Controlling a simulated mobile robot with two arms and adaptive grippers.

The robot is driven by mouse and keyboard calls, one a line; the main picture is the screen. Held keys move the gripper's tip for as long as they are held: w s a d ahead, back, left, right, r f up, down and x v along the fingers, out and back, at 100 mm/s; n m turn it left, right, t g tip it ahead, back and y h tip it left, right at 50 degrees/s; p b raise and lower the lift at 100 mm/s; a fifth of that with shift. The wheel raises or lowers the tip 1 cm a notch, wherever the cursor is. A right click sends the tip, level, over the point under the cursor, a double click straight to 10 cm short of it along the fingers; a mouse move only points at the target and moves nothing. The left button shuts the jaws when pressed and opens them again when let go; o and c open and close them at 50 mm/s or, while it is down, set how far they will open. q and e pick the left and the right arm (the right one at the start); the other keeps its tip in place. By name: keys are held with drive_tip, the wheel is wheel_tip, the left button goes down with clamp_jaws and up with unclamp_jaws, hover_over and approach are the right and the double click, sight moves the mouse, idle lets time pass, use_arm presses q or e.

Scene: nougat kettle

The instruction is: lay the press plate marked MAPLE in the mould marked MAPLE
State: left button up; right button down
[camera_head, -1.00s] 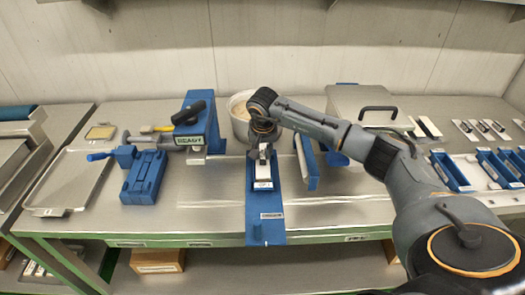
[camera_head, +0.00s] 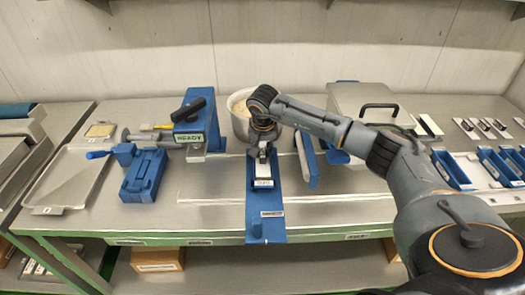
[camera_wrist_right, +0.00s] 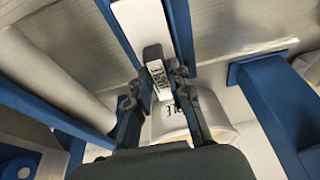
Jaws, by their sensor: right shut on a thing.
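My right gripper (camera_head: 263,152) is shut on the dark upright grip of a press plate (camera_wrist_right: 153,60); a small white label with dark letters shows between the fingers in the right wrist view. My right gripper (camera_wrist_right: 160,95) is above a narrow blue mould (camera_head: 250,172). A pale strip (camera_head: 261,170) lies between the mould's blue walls. I cannot tell whether it is the plate or the mould's contents, nor whether the plate touches bottom. The label (camera_head: 263,183) on the mould's front end is too small to read. My left gripper is out of view.
A blue press marked READY (camera_head: 189,137) stands to the left, with a blue fixture (camera_head: 145,175) before it. A pot (camera_head: 238,122) is behind the gripper. A blue upright (camera_head: 306,160) stands close on the right. More blue moulds (camera_head: 452,172) are at far right.

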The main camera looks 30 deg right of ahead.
drive_tip(key=shift+f+b, duration=0.5)
drive_tip(key=shift+b, duration=0.15)
idle(0.8)
drive_tip(key=c, duration=0.7)
unclamp_jaws()
drive_tip(key=shift+c, duration=0.2)
drive_tip(key=shift+r+p, duration=2.4)
drive_tip(key=shift+r, duration=1.65)
drive_tip(key=shift+s+f, duration=0.1)
drive_tip(key=shift+f, duration=0.05)
